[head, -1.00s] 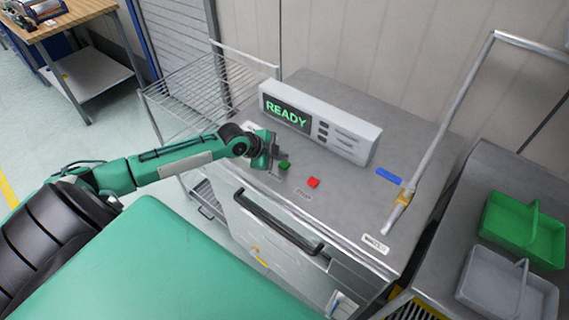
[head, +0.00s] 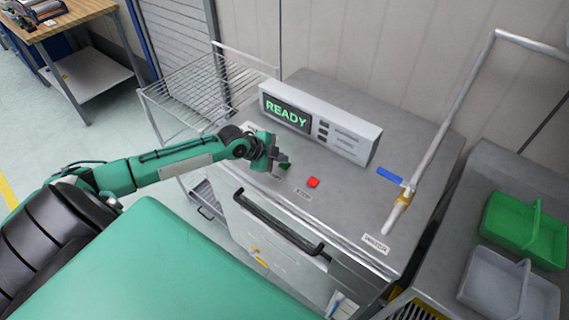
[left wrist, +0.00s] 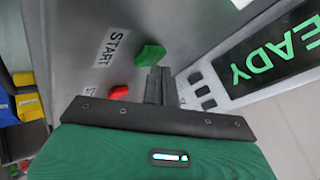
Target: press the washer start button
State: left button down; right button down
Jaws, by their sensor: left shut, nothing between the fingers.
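The washer (head: 345,200) has a grey top with a display box (head: 345,137) that reads READY in green. The green start button (head: 285,167) sits near its front left, and the START label (left wrist: 110,47) shows beside the button (left wrist: 150,54) in the left wrist view. My left gripper (head: 281,157) is shut and empty, its fingertips right by the green button and partly covering it in the head view. In the left wrist view, the fingertips (left wrist: 159,72) appear close beside the button; I cannot tell whether they touch it. My right gripper is not in view.
A red button (head: 313,182) lies just right of the green one. A pipe with a blue lever (head: 390,175) stands at the washer's right. A wire rack (head: 190,95) is behind left. Green (head: 520,232) and grey (head: 505,285) baskets sit on the right counter.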

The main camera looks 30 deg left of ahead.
aim_at(281, 165)
pick_arm(q)
jog(key=shift+f, duration=0.45)
jog(key=shift+r, duration=0.15)
dwell(0.4)
jog(key=shift+r+p, duration=0.5)
jog(key=shift+r, duration=0.3)
notch_tip(281, 165, up, 5)
jog(key=p, duration=0.4)
dwell(0.4)
